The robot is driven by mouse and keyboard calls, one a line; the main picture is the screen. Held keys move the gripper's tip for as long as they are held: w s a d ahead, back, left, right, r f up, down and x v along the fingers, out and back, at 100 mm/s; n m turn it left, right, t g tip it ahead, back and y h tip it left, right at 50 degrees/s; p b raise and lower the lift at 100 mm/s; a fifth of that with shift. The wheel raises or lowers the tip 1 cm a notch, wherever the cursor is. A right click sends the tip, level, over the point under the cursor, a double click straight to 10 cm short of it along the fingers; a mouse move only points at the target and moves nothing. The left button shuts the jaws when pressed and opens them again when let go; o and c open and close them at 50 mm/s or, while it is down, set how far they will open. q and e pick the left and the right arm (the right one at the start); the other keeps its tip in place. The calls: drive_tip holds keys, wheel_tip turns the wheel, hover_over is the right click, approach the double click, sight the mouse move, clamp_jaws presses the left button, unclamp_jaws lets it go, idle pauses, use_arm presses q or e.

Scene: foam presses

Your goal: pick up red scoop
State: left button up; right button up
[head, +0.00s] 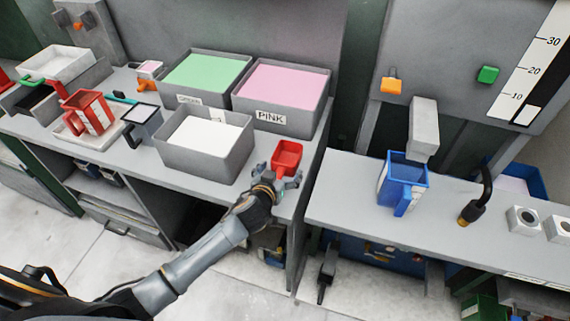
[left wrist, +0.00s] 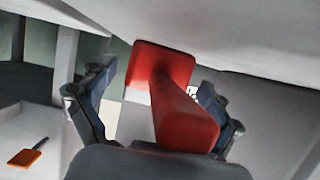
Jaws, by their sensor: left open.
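The red scoop (head: 287,157) stands on the grey counter near its right end, in front of the pink bin. Its red handle points toward my left gripper (head: 276,186) in the head view. In the left wrist view the scoop's handle (left wrist: 180,115) lies between the two open fingers of my left gripper (left wrist: 152,105), with the scoop's head beyond them. Gaps show between the handle and the fingers, so the gripper is around the handle but not closed on it. My right gripper is not in view.
A white-filled bin (head: 245,155) stands just left of the scoop. The pink bin (head: 324,107) and green bin (head: 246,75) are behind. A gap separates this counter from the right one, which holds a blue jug (head: 398,184). A red jug (head: 76,124) stands far left.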

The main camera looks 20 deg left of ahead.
use_arm(q)
drive_tip(key=c, duration=1.2)
drive_tip(key=shift+o, duration=0.2)
drive_tip(key=shift+r, duration=0.15)
